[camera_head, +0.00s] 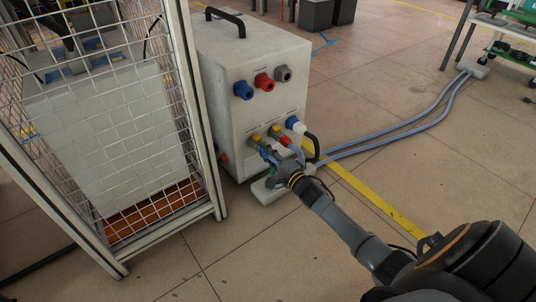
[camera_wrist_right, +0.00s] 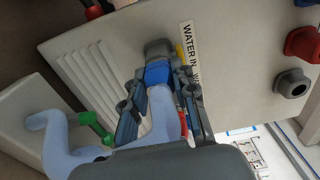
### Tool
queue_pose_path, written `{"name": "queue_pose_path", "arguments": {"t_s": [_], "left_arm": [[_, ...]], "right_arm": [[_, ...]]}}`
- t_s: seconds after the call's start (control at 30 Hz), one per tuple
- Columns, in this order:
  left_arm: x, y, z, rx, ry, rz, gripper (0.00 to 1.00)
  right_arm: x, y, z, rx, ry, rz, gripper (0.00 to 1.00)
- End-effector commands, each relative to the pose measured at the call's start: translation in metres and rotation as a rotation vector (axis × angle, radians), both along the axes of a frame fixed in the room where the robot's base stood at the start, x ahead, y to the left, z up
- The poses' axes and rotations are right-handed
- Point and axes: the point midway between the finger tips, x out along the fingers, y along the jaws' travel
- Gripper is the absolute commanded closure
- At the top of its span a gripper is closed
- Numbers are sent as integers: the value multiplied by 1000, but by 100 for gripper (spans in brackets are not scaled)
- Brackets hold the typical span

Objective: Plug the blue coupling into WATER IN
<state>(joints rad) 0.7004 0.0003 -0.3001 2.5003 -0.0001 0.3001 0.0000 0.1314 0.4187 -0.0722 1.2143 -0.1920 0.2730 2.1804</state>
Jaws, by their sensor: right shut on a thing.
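The pale cabinet (camera_head: 240,130) stands left of centre in the head view, with yellow-levered ports low on its front. In the right wrist view the WATER IN label (camera_wrist_right: 187,42) sits beside a grey port (camera_wrist_right: 158,48). My right gripper (camera_wrist_right: 160,92) is shut on the blue coupling (camera_wrist_right: 157,73), with a finger on either side. The coupling is in line with the grey port and its front end appears to meet it; I cannot tell how far it is seated. A pale blue hose (camera_wrist_right: 161,112) runs back from it. My right gripper (camera_head: 272,162) also shows at the lower ports in the head view. My left gripper is out of view.
A green coupling (camera_wrist_right: 90,121) is on another hose end at a white block (camera_wrist_right: 30,105). Blue, red (camera_head: 263,82) and grey sockets sit above the ports. A mesh cage (camera_head: 95,120) stands close on the left. Hoses (camera_head: 400,132) cross the floor rightward.

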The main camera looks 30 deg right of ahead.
Motion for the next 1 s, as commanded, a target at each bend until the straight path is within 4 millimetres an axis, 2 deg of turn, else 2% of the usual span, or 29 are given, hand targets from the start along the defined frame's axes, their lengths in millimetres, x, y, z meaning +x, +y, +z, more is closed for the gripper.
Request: {"name": "queue_pose_path", "arguments": {"t_s": [0.07, 0.1, 0.2, 0.5, 0.63, 0.77, 1.0], "left_arm": [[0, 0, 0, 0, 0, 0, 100], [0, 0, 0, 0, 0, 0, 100], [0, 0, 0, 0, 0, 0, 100], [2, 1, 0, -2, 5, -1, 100], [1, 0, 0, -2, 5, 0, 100], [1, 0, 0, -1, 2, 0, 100], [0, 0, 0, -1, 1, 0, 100]], "right_arm": [[1, 0, 0, 0, 0, 0, 100], [1, 0, 0, 0, 0, 0, 65], [1, 0, 0, 0, 0, 0, 46], [0, 0, -1, 0, 1, 0, 46], [-10, -1, -2, 1, 3, -1, 46], [-32, -2, -2, -1, 4, 1, 46], [-82, -6, -2, 0, 4, 1, 46]]}}
